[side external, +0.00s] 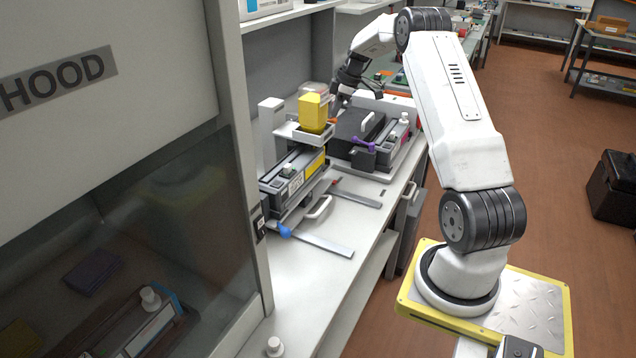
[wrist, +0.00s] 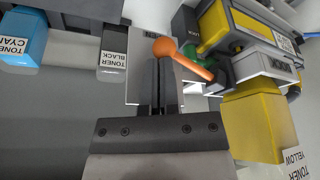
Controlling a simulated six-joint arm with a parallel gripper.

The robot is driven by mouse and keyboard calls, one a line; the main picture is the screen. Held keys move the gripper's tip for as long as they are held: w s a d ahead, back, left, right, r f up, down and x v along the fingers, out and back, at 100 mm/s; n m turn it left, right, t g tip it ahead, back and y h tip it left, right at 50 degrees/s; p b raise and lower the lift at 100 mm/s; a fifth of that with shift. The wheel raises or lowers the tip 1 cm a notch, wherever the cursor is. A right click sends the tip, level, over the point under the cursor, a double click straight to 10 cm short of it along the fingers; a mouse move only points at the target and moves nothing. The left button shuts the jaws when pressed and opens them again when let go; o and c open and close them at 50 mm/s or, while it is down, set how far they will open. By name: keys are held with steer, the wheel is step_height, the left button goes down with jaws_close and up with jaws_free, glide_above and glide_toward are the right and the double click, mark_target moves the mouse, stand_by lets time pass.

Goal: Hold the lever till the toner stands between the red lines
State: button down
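An orange lever with a round knob (wrist: 165,47) shows in the wrist view, its arm running right toward the yellow-marked cartridge unit (wrist: 240,27). My gripper (wrist: 165,75) has its dark fingers close together, with their tips right at the knob; I cannot tell whether they touch it. In the side view my gripper (side external: 345,88) is behind the yellow toner bottle (side external: 314,112), which sits in a holder above a grey cartridge (side external: 293,182). The bottle also shows in the wrist view (wrist: 254,118). I cannot make out the toner level or red lines.
Toner cyan (wrist: 23,38) and toner black (wrist: 113,52) containers stand left in the wrist view. On the bench are a blue knob (side external: 284,231), a purple lever (side external: 362,144) and a dark box (side external: 358,130). The bench front is mostly clear. The hood (side external: 110,110) stands left.

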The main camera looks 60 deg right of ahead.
steer(key=shift+r, duration=0.1)
step_height(320, 180, up, 8)
stand_by(1.0)
steer(key=shift+w+a, duration=0.1)
steer(key=w+a+r+m+t+h, duration=0.1)
steer(key=w+a+m, duration=0.15)
steer(key=a, duration=0.55)
steer(key=w+a+r+m+t+h, duration=0.15)
steer(key=w+a, duration=0.25)
steer(key=a, duration=0.5)
steer(key=s+a+f+m+g, duration=0.1)
steer(key=s+a+f, duration=0.25)
steer(key=a, duration=0.35)
steer(key=s+a+f+g, duration=0.1)
steer(key=s+a+f, duration=0.25)
steer(key=a, duration=0.45)
steer(key=s+a+f+m+g, duration=0.1)
steer(key=s+a+f, duration=0.6)
steer(key=s+a, duration=0.3)
steer(key=s, duration=0.3)
steer(key=shift+f, duration=0.15)
